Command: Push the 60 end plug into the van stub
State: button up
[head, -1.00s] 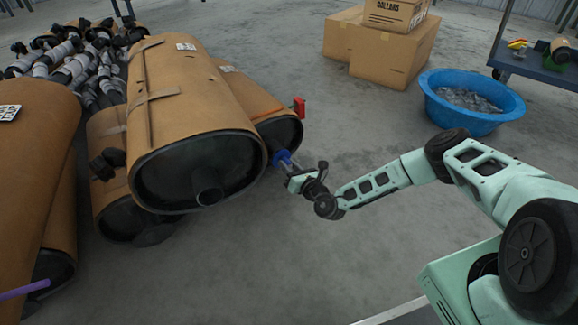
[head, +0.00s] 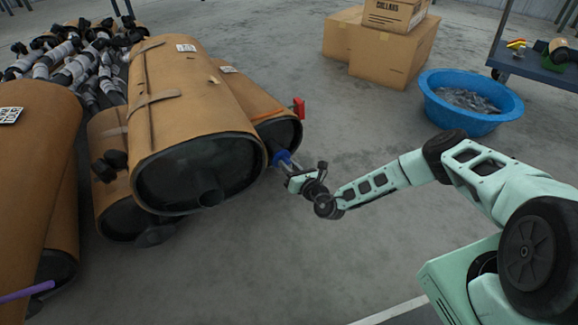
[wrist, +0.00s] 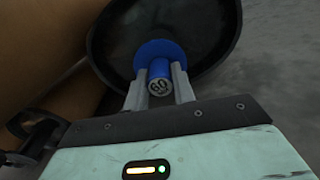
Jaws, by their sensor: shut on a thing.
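The blue 60 end plug (wrist: 159,68) is between my gripper's two fingers in the wrist view, with its numbered grey end facing the camera. My gripper (wrist: 159,90) is shut on it. The plug's wide blue flange is close to the dark end face of the van muffler (wrist: 205,55). The flange hides the stub, so I cannot tell how far the plug is in. In the head view, my gripper (head: 292,172) and the blue plug (head: 280,158) are at the near end of the smaller wrapped muffler (head: 283,128), right of the large one.
A large wrapped muffler (head: 190,90) lies close on the left, with its own stub (head: 210,190). A red tag (head: 299,107) stands by the van muffler. A blue tub (head: 440,112) and cardboard boxes (head: 385,62) stand behind. The floor (head: 270,260) in front is clear.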

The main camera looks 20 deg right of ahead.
jog(key=shift+w+a+f, duration=0.15)
jog(key=shift+a, duration=0.1)
jog(key=o, duration=1.1)
jog(key=shift+s+d, duration=0.15)
jog(key=shift+s, duration=0.15)
jog(key=shift+f+b, duration=0.2)
jog(key=shift+b, duration=1.25)
jog(key=shift+w+b, duration=0.1)
jog(key=shift+b, duration=0.3)
